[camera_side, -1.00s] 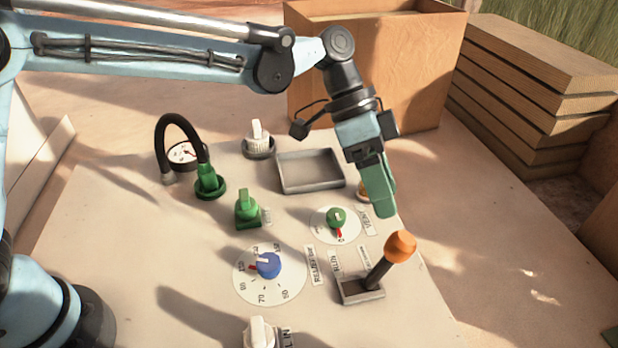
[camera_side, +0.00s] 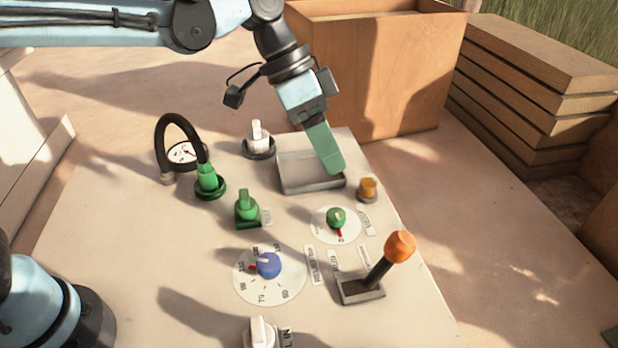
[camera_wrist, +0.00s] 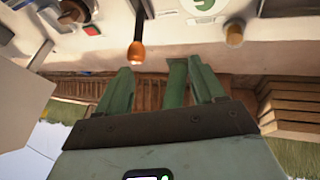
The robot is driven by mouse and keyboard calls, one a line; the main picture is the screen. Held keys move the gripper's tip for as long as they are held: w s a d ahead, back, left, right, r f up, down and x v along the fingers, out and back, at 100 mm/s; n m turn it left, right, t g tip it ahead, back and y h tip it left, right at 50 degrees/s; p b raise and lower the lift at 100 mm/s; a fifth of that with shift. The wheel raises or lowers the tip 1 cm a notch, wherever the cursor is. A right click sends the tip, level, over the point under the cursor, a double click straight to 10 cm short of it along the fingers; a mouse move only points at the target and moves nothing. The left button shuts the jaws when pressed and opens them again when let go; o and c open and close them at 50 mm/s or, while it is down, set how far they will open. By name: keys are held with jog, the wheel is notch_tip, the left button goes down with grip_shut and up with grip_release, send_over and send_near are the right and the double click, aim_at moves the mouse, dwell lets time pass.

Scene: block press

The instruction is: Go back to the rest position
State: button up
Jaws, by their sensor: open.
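My gripper (camera_side: 333,165) has green fingers and hangs over the right part of a shallow grey tray (camera_side: 285,187) on the control panel (camera_side: 150,250). From the side its fingers overlap, and I see nothing held. In the wrist view my gripper (camera_wrist: 160,75) shows its green fingers spread apart. A lever with an orange knob (camera_side: 400,246) stands tilted to the right in front of the gripper, clear of it. An orange-yellow button (camera_side: 368,188) sits just right of the fingertips, apart from them.
The panel also carries a blue dial knob (camera_side: 268,264), a green dial knob (camera_side: 336,217), a green valve (camera_side: 247,208), white knobs (camera_side: 257,137) and a gauge (camera_side: 182,154) with a black hose. A wooden box (camera_side: 370,80) stands close behind the gripper. Stacked planks (camera_side: 530,90) lie right.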

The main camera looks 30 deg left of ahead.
jog(key=s+a+f+n+t+y, duration=0.2)
jog(key=s+a+n, duration=0.3)
jog(key=a, duration=0.5)
jog(key=s+a+f+n+t+y, duration=0.2)
jog(key=s+a+n+t+y, duration=0.1)
jog(key=a, duration=0.8)
jog(key=shift+s+a+f+n+t+y, duration=0.25)
jog(key=shift+s+f+n+t+y, duration=0.15)
jog(key=shift+s+n+t, duration=0.6)
